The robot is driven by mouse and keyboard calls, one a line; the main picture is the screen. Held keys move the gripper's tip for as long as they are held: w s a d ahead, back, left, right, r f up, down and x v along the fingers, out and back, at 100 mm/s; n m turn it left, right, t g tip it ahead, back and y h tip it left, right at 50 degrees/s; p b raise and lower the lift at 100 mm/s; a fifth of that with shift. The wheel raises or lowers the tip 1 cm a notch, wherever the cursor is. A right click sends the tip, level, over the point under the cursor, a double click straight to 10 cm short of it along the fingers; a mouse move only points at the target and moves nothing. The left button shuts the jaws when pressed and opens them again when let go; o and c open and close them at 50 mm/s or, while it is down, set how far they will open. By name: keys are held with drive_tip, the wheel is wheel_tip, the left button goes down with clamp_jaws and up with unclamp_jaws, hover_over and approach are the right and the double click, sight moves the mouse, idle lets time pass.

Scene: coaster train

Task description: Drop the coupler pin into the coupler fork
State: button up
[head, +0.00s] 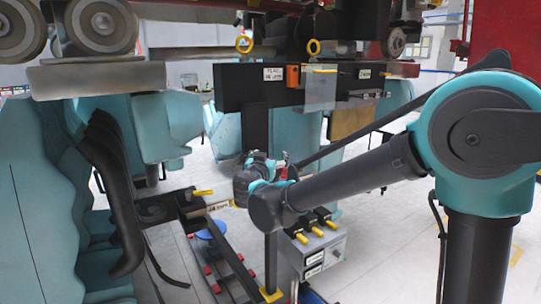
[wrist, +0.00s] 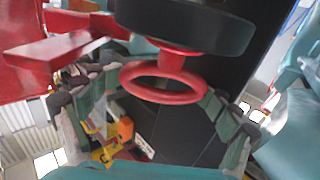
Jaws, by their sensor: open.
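My gripper (wrist: 162,112) is open in the wrist view, with its grey-green finger pads spread at left and right. A red ring (wrist: 164,82) hangs below a dark round body (wrist: 185,22) in the upper middle of that view, between the spread pads in the picture. I cannot tell its depth or whether it belongs to the coupler pin. No pad visibly touches it. In the head view my gripper (head: 268,168) is small at mid picture, beside a small red part (head: 284,170). I cannot identify the coupler pin or coupler fork with certainty.
A black plate (head: 240,88) with labels and an orange box (head: 292,76) hangs above my gripper. A grey box with yellow levers (head: 325,245) stands below. A dark bracket with a yellow handle (head: 203,192) is to the left. Teal seats (head: 30,180) crowd the left.

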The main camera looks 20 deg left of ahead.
drive_tip(key=s+d, duration=0.1)
drive_tip(key=s, duration=1)
drive_tip(key=shift+s, duration=0.1)
